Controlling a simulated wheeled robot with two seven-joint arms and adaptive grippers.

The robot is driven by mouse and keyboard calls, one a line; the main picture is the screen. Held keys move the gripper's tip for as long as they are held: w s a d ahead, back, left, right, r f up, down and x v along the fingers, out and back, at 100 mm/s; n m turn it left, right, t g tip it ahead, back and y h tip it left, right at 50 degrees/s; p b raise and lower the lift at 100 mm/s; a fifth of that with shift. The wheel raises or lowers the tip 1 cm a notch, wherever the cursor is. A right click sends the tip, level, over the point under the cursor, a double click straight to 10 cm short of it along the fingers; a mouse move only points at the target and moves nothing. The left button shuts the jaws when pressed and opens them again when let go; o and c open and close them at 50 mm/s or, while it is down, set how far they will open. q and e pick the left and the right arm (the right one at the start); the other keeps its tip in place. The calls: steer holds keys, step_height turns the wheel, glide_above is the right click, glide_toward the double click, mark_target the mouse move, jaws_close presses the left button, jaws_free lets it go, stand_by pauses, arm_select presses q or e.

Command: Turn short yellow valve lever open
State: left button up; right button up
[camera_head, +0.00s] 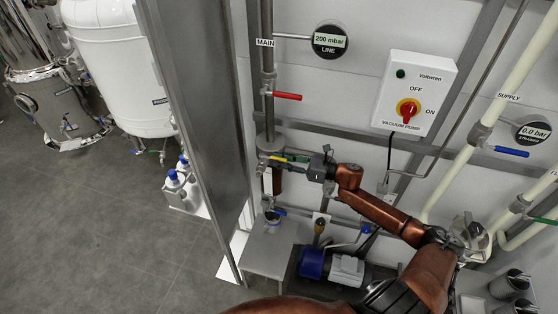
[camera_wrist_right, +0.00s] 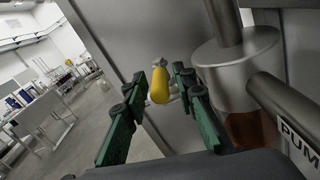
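The short yellow valve lever (camera_head: 276,158) is on the vertical pipe at the middle left of the head view, below the red lever. In the right wrist view, the yellow lever (camera_wrist_right: 160,86) points toward the camera and shows in the gap between my green fingers. My right gripper (camera_head: 287,157) is open at the lever, with its fingers on either side of it in the wrist view (camera_wrist_right: 168,78). I cannot tell whether the fingers touch the lever. My left gripper is not in view.
A red lever (camera_head: 287,96) sits higher on the same pipe. A steel post (camera_head: 196,110) stands close to the left. A grey pipe fitting (camera_wrist_right: 236,68) is right of the fingers in the wrist view. A blue pump (camera_head: 312,264) sits below my right arm.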

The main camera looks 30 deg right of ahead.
jaws_close()
steer(key=shift+s+a, duration=0.1)
stand_by(0.5)
